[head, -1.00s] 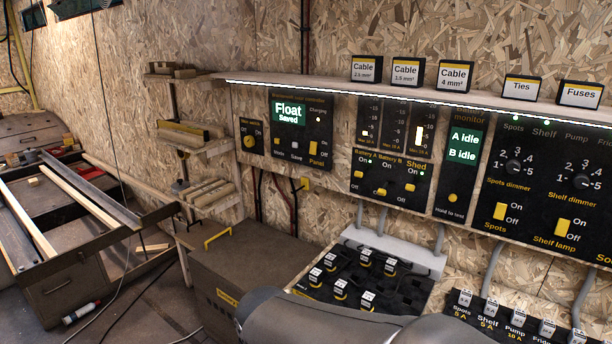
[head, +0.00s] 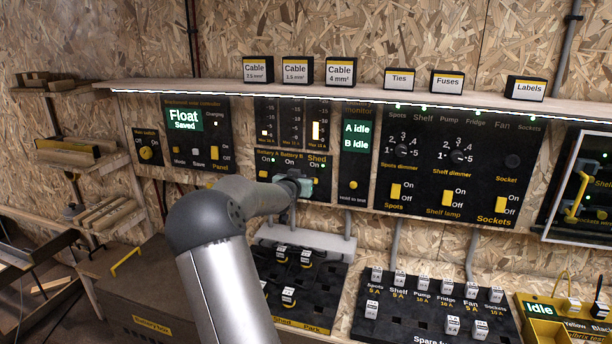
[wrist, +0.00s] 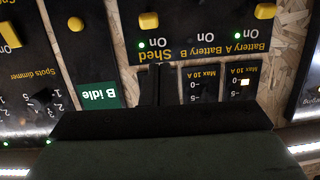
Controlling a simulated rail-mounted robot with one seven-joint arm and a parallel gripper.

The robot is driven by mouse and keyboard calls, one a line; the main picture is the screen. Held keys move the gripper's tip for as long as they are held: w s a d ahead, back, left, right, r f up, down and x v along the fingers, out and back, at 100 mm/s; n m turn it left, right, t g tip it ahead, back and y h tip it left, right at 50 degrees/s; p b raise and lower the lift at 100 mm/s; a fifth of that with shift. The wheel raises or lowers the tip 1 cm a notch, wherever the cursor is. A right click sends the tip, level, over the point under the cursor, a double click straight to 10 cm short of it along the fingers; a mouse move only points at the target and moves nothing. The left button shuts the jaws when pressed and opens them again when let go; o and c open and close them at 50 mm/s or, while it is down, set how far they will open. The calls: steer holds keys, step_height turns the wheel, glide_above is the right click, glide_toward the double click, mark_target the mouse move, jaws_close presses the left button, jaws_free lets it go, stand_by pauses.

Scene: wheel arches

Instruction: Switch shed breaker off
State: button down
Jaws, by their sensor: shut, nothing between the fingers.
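The breaker panel (head: 262,190) has columns marked Battery A, Battery B and Shed, seen upside down in the wrist view. The yellow Shed breaker toggle (wrist: 148,20) sits by the word On, with a lit green light beside it. Off is out of the wrist frame. In the head view my gripper (head: 304,186) is in front of the Shed column and hides the toggle. My gripper (wrist: 161,70) also shows in the wrist view, its dark fingers together and empty. Their tips point at the Shed label, apart from the toggle in the picture. Contact with the panel cannot be told.
The monitor (head: 355,150) reads A idle and B idle, right beside the breakers. The solar controller (head: 198,135) is to the left. A shelf (head: 215,88) with labelled boxes runs above. Fuse boards (head: 395,322) stand below.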

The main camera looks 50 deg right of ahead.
steer(key=shift+s+d+r+h, duration=0.1)
steer(key=shift+d+r+h, duration=0.15)
steer(key=shift+d+r, duration=0.25)
steer(key=shift+s+d+r+h, duration=0.1)
steer(key=shift+d+r+h, duration=0.15)
steer(key=shift+d, duration=0.35)
steer(key=p+x, duration=0.3)
steer(key=x, duration=0.6)
steer(key=shift+w+d+r+p, duration=0.1)
steer(key=shift+w+d+p, duration=0.1)
steer(key=shift+d+p, duration=0.2)
steer(key=shift+s+a+f, duration=0.1)
steer(key=shift+a+f, duration=0.15)
steer(key=shift+f, duration=0.7)
steer(key=shift+s+a+f+p, duration=0.1)
steer(key=shift+a+f+p, duration=0.15)
steer(key=shift+f, duration=0.25)
steer(key=shift+s+a+f+p, duration=0.1)
steer(key=shift+a+f+p, duration=0.15)
steer(key=shift+f, duration=0.25)
steer(key=shift+f+b, duration=0.1)
steer(key=shift+b, duration=0.2)
